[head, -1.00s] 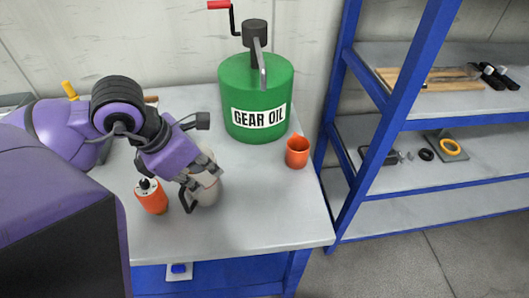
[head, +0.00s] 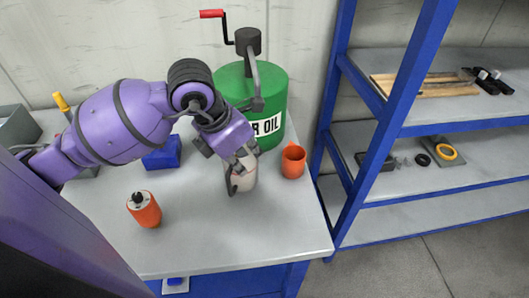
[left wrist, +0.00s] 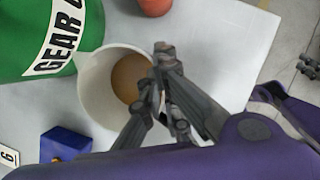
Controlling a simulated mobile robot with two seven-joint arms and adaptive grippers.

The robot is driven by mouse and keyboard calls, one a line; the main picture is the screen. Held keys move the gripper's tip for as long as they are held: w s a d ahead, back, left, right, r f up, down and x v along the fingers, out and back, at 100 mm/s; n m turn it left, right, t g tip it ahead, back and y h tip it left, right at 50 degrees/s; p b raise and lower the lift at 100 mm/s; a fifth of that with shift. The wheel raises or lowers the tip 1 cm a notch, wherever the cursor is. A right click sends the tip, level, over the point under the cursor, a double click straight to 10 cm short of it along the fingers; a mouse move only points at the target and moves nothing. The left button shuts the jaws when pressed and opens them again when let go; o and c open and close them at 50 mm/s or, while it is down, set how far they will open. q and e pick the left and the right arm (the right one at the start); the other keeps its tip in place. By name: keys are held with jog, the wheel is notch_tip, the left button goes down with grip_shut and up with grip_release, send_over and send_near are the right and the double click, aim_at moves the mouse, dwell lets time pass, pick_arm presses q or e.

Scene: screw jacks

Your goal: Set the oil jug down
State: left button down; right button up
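The oil jug (head: 246,180) is a cream-white jug with a dark handle, just in front of the green gear oil drum on the workbench. In the left wrist view the jug (left wrist: 92,93) is seen from above, with brown oil inside. It looks upright; I cannot tell whether its base touches the bench. My left gripper (head: 243,162) is over the jug's handle side, its fingers closed on the handle. In the left wrist view the fingers (left wrist: 150,100) are beside the jug's rim and hide part of it. My right gripper is not in view.
The green drum (head: 272,92) with a crank stands behind the jug. An orange bottle (head: 145,209) and a blue block (head: 162,155) are to the left. The front bench top (head: 220,235) is clear. A blue-framed shelf (head: 420,128) stands right.

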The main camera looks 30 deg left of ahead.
pick_arm(q)
jog(key=w, duration=0.1)
jog(key=w+d+f, duration=0.1)
jog(key=w, duration=0.1)
jog(key=w+d+p, duration=0.1)
jog(key=shift+w+d+f, duration=0.1)
jog(key=shift+w+f, duration=0.1)
jog(key=shift+w, duration=0.05)
jog(key=shift+f, duration=0.15)
jog(key=c, duration=2)
grip_release()
jog(key=v, duration=1.2)
